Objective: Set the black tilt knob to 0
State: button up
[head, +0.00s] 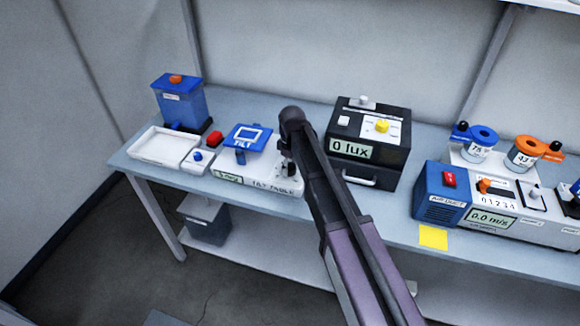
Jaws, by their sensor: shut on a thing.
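The white tilt table (258,182) stands on the bench left of centre, with its name on the front and a small green display (228,178), whose reading is too small to make out. Its blue tilting plate (247,139), marked TILT, sits raised and looks tilted. My gripper (289,170) is at the right end of the tilt table, pointing down and shut on the black tilt knob. The fingers and my arm largely hide the knob, so its pointer and scale cannot be read.
A black light box (372,160) reading 0 lux stands close to the right of my gripper. An air duct unit (480,205) stands at right.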

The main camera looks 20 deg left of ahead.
jog(key=n, duration=0.4)
jog(key=shift+n, duration=0.4)
jog(key=o, duration=1.1)
jog(key=shift+o, duration=0.2)
